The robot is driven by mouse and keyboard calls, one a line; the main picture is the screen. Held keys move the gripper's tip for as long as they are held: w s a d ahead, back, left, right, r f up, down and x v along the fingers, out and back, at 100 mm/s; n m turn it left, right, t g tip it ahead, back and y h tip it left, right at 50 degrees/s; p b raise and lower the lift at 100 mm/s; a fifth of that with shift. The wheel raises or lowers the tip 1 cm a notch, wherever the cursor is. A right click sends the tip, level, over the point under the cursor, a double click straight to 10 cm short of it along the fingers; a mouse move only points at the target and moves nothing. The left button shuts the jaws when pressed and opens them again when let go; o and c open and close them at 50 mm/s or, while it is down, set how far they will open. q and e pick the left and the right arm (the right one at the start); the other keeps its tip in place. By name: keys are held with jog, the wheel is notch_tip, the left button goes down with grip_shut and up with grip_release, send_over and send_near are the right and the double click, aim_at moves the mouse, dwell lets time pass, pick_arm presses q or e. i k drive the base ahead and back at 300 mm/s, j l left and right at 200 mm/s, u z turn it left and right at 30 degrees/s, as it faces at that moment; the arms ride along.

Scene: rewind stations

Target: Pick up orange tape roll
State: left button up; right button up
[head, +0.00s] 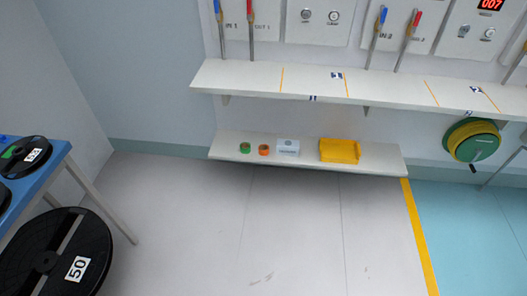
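The orange tape roll (264,150) is a small ring on the low white shelf (225,151) near the wall. A green tape roll (245,148) lies just left of it, and a small white-blue box (288,146) stands just right of it. The orange roll is in plain sight with nothing in front of it. Neither of my grippers shows in the head view.
A yellow folded item (340,151) lies farther right on the low shelf. A longer white shelf (380,89) runs above it. A blue table (40,178) and a large black reel (40,262) stand at left. The grey floor (270,230) before the shelf is clear.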

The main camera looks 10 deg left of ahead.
aim_at(264, 149)
jog(key=i+l+u, duration=0.15)
jog(key=i+l, duration=0.2)
jog(key=i+l+u, duration=0.15)
jog(key=i+l, duration=0.15)
jog(key=l, duration=0.2)
